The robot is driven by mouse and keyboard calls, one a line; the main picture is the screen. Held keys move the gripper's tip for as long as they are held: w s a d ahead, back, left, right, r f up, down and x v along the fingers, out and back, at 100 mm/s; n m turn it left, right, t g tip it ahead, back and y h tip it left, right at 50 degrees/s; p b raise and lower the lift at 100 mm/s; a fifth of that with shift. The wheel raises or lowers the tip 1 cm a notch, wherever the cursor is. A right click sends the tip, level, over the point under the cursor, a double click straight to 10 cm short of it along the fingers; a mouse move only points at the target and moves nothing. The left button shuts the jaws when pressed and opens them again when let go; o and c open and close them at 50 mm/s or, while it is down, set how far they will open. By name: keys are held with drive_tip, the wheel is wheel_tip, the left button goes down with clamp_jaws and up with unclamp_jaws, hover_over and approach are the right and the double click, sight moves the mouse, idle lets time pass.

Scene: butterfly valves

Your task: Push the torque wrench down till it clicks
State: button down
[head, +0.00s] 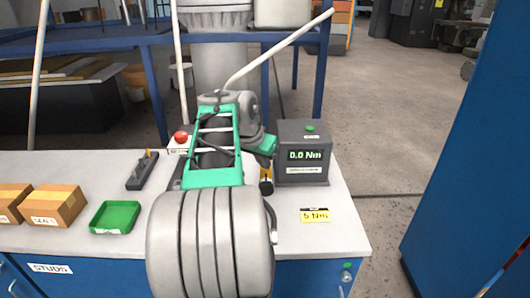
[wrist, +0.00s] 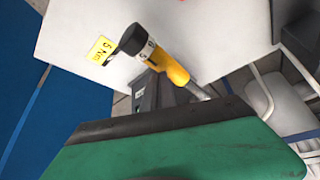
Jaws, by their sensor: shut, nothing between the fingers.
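The torque wrench shows in the wrist view with a yellow handle (wrist: 165,62), a black end and a metal shaft running down behind my gripper. In the head view my arm hides most of it; a small black end (head: 266,187) shows beside the tester. The grey torque tester (head: 303,155) reads 0.0 Nm. My gripper (wrist: 165,122) is shut and empty, its green body and dark edge filling the bottom of the wrist view. The handle appears beyond that edge; I cannot tell whether they touch. The gripper's green side (head: 262,146) shows left of the tester.
A yellow 5 Nm label (head: 316,215) lies on the white bench top (head: 345,235). Left are a green tray (head: 115,217), cardboard boxes (head: 55,205) and a dark holder (head: 142,171). A red button (head: 181,137) stands behind. A blue cabinet (head: 480,170) stands at right.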

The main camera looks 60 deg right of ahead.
sight(264, 176)
drive_tip(key=shift+f, duration=0.15)
drive_tip(key=shift+f+b, duration=1.1)
drive_tip(key=shift+f, duration=0.1)
drive_tip(key=shift+a+f+b, duration=0.15)
drive_tip(key=shift+f+b, duration=0.75)
drive_tip(key=shift+f, duration=0.4)
drive_tip(key=shift+r, duration=0.1)
wheel_tip(264, 176, up, 10)
drive_tip(key=p, duration=0.7)
drive_tip(key=shift+f, duration=0.25)
drive_tip(key=shift+w, duration=0.1)
